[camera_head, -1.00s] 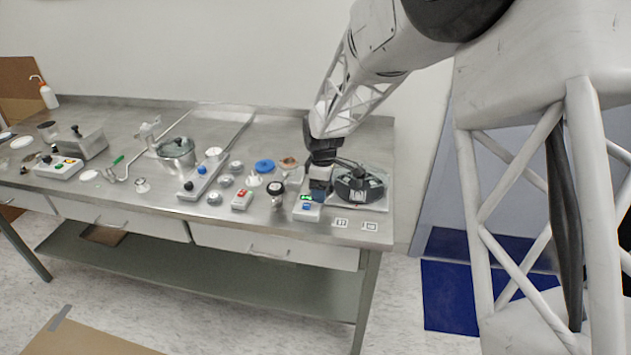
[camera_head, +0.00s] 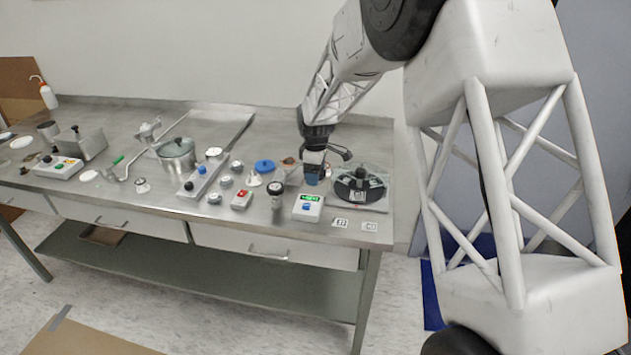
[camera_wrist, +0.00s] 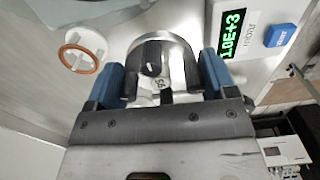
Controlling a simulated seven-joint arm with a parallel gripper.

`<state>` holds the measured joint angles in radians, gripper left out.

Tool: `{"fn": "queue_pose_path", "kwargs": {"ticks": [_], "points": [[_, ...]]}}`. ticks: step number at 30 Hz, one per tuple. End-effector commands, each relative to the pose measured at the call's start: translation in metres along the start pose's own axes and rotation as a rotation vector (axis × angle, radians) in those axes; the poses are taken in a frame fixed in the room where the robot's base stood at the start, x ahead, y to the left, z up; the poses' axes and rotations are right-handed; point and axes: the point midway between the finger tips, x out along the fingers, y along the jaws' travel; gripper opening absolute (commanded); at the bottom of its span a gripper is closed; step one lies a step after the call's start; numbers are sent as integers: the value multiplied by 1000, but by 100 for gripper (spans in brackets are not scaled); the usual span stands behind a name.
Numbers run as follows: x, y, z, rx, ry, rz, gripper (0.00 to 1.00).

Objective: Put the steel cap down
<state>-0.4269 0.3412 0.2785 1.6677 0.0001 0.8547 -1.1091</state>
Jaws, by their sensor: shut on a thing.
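My gripper (camera_head: 313,176) is over the right part of the steel bench, just left of a round black fixture (camera_head: 359,187). In the wrist view, its two blue-sided fingers (camera_wrist: 162,80) are shut on the steel cap (camera_wrist: 177,50), a round metal piece with a bright curved rim and a dark knob at its middle. The fingers cover the cap's sides. In the head view the cap is hidden or too small to make out. I cannot tell its height above the bench.
A gauge box (camera_head: 308,208) with a green display and blue button is in front of the gripper; its display (camera_wrist: 232,35) also shows in the wrist view. A white part with a copper-coloured ring (camera_wrist: 80,58) lies nearby. A blue disc (camera_head: 265,166) and several small parts crowd the left.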

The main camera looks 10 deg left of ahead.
Motion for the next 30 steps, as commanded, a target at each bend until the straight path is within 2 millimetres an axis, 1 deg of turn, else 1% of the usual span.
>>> {"fn": "queue_pose_path", "kwargs": {"ticks": [5,8,15,18,30], "points": [[0,0,0,0,1,1,51],[4,0,0,0,0,1,51],[26,0,0,0,0,0,51],[33,0,0,0,0,1,51],[36,0,0,0,1,1,51]]}}
